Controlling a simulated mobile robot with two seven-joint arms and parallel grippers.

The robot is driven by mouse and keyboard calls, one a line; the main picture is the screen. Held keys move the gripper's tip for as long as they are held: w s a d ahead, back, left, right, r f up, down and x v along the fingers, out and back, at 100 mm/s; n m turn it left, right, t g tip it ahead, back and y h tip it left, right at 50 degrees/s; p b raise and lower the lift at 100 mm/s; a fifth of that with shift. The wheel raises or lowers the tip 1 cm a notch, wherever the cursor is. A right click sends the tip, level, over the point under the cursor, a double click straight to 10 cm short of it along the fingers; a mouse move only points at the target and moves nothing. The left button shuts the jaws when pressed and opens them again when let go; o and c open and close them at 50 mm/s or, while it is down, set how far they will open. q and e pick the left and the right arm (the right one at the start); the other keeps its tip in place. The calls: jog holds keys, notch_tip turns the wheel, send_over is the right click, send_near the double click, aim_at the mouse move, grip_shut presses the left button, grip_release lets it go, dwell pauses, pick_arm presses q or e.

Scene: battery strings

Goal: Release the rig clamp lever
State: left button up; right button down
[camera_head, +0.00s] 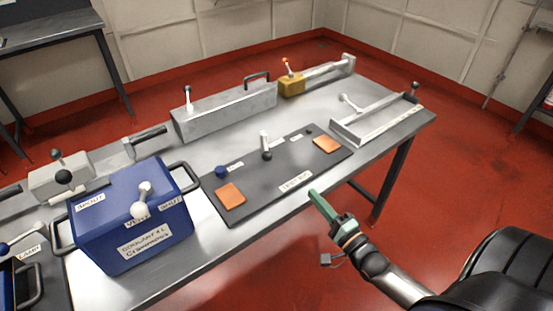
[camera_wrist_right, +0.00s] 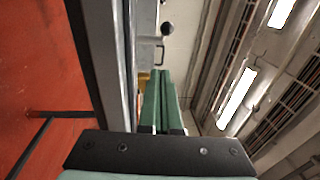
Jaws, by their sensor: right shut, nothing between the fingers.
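The dark test rig board (camera_head: 250,197) lies flat on the table, with a label at its front edge. A small upright lever (camera_head: 265,143) with a pale handle and a dark ball at its foot stands near the board's back middle; I cannot tell for sure if it is the clamp lever. My right gripper (camera_head: 315,195) is in front of the table's front edge, just right of the label and apart from the lever. Its green fingers (camera_wrist_right: 160,75) are shut and empty in the right wrist view. My left gripper is not in view.
Orange pads (camera_head: 230,196) and a blue knob (camera_head: 221,172) are on the board. A blue box (camera_head: 135,230) with handles stands to the left. A grey tray (camera_head: 375,125) is to the right. A long grey block (camera_head: 225,110) and a yellow block (camera_head: 291,86) stand behind.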

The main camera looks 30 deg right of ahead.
jog(key=m, duration=0.2)
send_near(265, 146)
jog(key=d, duration=0.1)
jog(key=d+f, duration=0.1)
jog(key=d, duration=0.1)
jog(key=shift+s+d, duration=0.1)
jog(key=shift+w+a+r+p, duration=0.3)
jog(key=shift+w+a+p, duration=0.1)
jog(key=shift+w+a, duration=0.45)
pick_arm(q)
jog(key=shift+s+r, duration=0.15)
pick_arm(e)
jog(key=shift+w+a, duration=0.3)
jog(key=shift+a, duration=0.25)
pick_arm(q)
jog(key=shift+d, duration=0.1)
pick_arm(e)
jog(key=shift+a, duration=0.1)
